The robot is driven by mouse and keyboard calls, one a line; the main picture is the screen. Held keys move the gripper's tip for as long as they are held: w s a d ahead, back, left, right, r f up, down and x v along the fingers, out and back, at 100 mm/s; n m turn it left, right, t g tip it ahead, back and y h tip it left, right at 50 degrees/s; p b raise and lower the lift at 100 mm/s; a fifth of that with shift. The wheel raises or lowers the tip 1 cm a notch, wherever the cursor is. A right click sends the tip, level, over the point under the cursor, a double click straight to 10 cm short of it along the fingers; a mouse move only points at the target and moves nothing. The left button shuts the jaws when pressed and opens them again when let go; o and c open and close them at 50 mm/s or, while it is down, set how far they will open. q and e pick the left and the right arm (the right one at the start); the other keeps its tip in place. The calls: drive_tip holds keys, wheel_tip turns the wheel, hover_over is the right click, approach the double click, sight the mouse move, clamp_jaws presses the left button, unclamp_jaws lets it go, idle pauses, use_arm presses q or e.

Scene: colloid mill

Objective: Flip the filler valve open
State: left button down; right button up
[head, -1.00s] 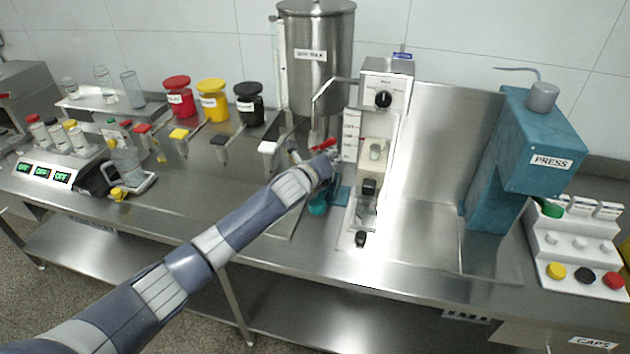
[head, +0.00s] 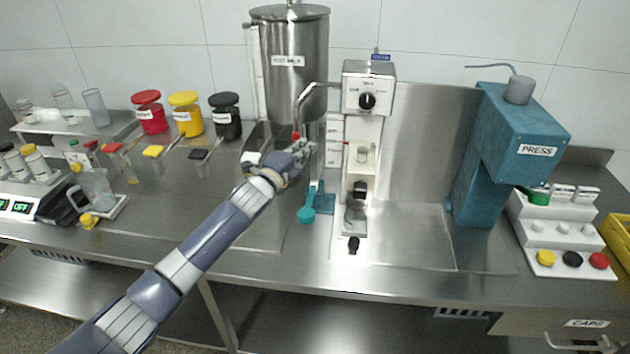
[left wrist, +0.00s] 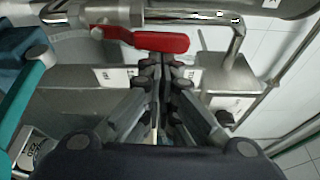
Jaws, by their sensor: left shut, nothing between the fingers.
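The filler is a steel tank (head: 290,90) with a white label, standing at the back of the counter. Its valve has a red lever handle (left wrist: 155,40) on a metal pipe (left wrist: 185,18), lying roughly crosswise in the left wrist view. In the head view only a small red bit of the handle (head: 296,135) shows beyond my gripper. My left gripper (left wrist: 160,66) is shut and empty, its fingertips close to the handle's lower edge in the wrist view; I cannot tell whether they touch it. It also shows in the head view (head: 303,150), in front of the tank's lower part. My right gripper is not in view.
A blue press (head: 520,140) stands farther right. Red, yellow and black jars (head: 186,112) stand left. The front counter is mostly clear.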

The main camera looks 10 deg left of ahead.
use_arm(q)
drive_tip(key=shift+a+n, duration=0.3)
drive_tip(key=shift+n, duration=0.1)
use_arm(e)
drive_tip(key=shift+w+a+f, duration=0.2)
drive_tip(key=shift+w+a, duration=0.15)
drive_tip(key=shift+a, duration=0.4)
use_arm(q)
drive_tip(key=shift+s, duration=0.1)
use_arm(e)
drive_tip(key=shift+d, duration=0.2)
